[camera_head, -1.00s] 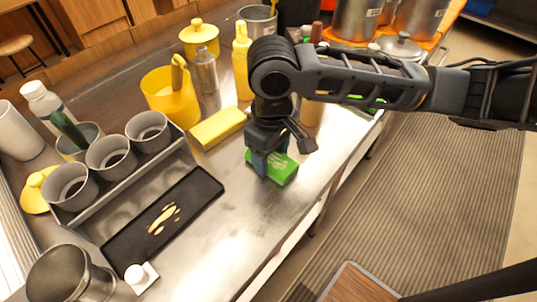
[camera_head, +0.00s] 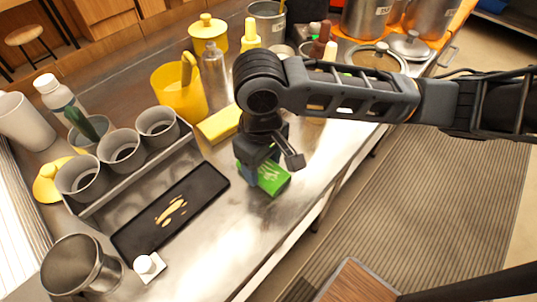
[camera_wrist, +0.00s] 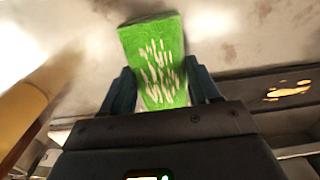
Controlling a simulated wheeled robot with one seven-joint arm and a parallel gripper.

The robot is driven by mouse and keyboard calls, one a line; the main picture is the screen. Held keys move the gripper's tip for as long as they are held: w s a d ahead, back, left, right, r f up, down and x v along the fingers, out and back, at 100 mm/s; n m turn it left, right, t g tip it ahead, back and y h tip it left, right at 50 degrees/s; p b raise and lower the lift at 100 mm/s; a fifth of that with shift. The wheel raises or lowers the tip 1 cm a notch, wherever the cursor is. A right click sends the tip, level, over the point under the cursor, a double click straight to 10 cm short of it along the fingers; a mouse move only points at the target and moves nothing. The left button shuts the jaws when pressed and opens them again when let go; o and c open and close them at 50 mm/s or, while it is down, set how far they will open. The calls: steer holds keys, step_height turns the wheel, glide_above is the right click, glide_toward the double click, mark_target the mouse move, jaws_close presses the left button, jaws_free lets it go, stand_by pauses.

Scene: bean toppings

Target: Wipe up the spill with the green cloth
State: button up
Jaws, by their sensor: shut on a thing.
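The green cloth (camera_head: 272,179), a folded block with pale marks, is in my gripper (camera_head: 258,172) over the steel counter. It also shows in the wrist view (camera_wrist: 155,62) between the two fingers (camera_wrist: 160,92), which are shut on it. The spill (camera_head: 171,211) is several yellowish blotches on a black tray (camera_head: 208,184), to the left of my gripper. In the wrist view the spill (camera_wrist: 288,91) shows at the right. I cannot tell whether the cloth touches the counter.
A yellow block (camera_head: 219,124) lies behind my gripper, near a yellow pitcher (camera_head: 176,92). A rack of grey cups (camera_head: 122,150) borders the tray. A metal pot (camera_head: 78,264) and small white item (camera_head: 146,265) stand at its front. The counter (camera_head: 240,235) right of the tray is clear.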

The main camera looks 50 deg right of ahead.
steer(key=shift+a, duration=0.35)
step_height(320, 180, up, 6)
steer(key=p, duration=0.5)
steer(key=shift+f, duration=0.1)
steer(key=shift+r, duration=1.1)
